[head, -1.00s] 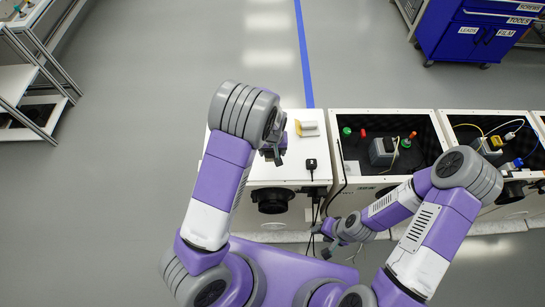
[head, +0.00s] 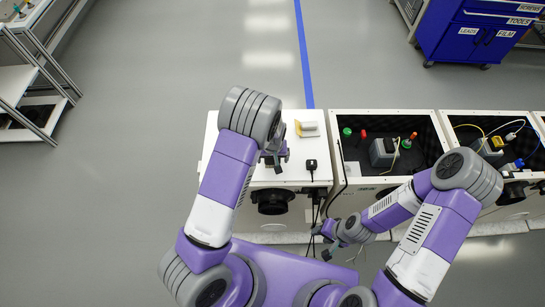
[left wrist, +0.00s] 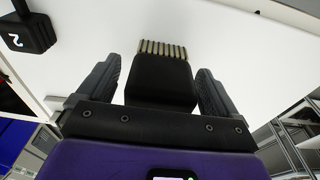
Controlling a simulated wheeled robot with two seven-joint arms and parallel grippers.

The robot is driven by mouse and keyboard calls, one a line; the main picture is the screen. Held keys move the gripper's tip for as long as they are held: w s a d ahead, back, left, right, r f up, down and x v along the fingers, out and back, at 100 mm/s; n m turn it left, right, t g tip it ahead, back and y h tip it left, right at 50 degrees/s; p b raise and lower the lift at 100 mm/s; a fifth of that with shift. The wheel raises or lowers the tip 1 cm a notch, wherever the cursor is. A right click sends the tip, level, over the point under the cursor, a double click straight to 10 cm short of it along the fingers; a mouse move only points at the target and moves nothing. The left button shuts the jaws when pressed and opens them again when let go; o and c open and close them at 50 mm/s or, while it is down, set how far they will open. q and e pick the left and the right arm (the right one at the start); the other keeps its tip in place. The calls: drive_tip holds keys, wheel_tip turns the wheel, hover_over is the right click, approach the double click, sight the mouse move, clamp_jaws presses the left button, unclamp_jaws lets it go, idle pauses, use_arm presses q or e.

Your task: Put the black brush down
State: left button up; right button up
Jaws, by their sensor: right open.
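The black brush (left wrist: 163,78), with pale bristles at its far end, shows in the left wrist view between the two fingers of my left gripper (left wrist: 158,85). White surface shows in a gap on each side of the brush, so the fingers stand open around it. I cannot tell exactly how the brush bears on the white cabinet top (left wrist: 240,50). In the head view my left gripper (head: 275,157) is over the left white cabinet's top (head: 290,172), and the brush is hidden or too small to make out. My right gripper (head: 322,243) is open and empty in front of the cabinets.
A yellow-and-white item (head: 307,129) and a small black block (head: 310,165) are on the same top. The black block also shows in the left wrist view (left wrist: 27,30). To the right, an open cabinet bay (head: 392,168) holds a grey box and coloured parts.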

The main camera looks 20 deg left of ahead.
use_arm(q)
drive_tip(key=shift+r, duration=0.25)
drive_tip(key=r, duration=0.3)
drive_tip(key=s+r+p, duration=0.1)
drive_tip(key=r, duration=0.7)
drive_tip(key=shift+s+d+r+p, duration=0.15)
drive_tip(key=shift+d+r+p, duration=0.05)
drive_tip(key=shift+p, duration=0.1)
drive_tip(key=shift+s+a, duration=0.1)
drive_tip(key=shift+s, duration=0.05)
drive_tip(key=s+f+g+h, duration=0.1)
drive_tip(key=s+f+h, duration=0.1)
drive_tip(key=s+f, duration=0.9)
drive_tip(key=s+d+f+h, duration=0.2)
drive_tip(key=s+d+f, duration=0.1)
drive_tip(key=s, duration=0.5)
drive_tip(key=shift+s+d+f+m+h, duration=0.3)
drive_tip(key=shift+s+d+f, duration=0.1)
drive_tip(key=shift+f, duration=0.45)
